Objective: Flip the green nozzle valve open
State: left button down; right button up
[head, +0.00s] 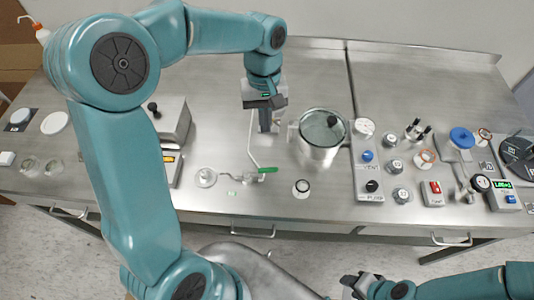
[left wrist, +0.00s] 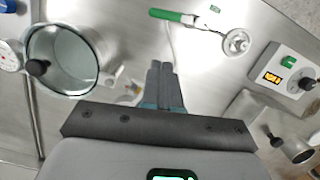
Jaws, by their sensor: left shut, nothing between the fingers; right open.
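The green nozzle valve handle (head: 267,170) sits at the end of a thin metal pipe, near the front of the steel bench. In the left wrist view the green handle (left wrist: 172,15) lies at the top, beyond my fingertips. The pipe runs from a round base (head: 205,178) on the bench. My left gripper (head: 268,128) is above the bench, behind the handle and apart from it. Its fingers (left wrist: 160,66) are together with nothing between them. My right gripper (head: 352,285) is open in front of the bench, low in the picture.
A glass-lidded metal pot (head: 323,135) stands right of my left gripper. A small white-rimmed jar (head: 301,188) is right of the handle. A vent and pump panel (head: 368,170) and several small instruments fill the right side. A grey box (head: 172,120) is left.

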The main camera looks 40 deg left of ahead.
aim_at(268, 172)
pick_arm(q)
jog(key=s+f, duration=0.1)
jog(key=f, duration=0.1)
jog(key=s+d+f, duration=0.1)
jog(key=f, duration=0.2)
jog(key=d+f+p, duration=0.1)
jog(key=f, duration=0.1)
jog(key=shift+s+d+f, duration=0.25)
jog(key=shift+s+f, duration=0.1)
jog(key=shift+s, duration=0.05)
jog(key=shift+s+d+f, duration=0.15)
jog(key=shift+s+d, duration=0.05)
jog(key=shift+s, duration=0.1)
jog(key=shift+f, duration=0.1)
jog(key=shift+w, duration=0.1)
jog(key=shift+s+d+f+m+b, duration=0.4)
jog(key=shift+s+d+m+b, duration=0.15)
jog(key=shift+m+b, duration=0.15)
jog(key=shift+s+d+r+m, duration=0.2)
jog(key=shift+s+m, duration=0.1)
jog(key=shift+m, duration=0.2)
jog(key=shift+f, duration=0.1)
jog(key=shift+g, duration=0.3)
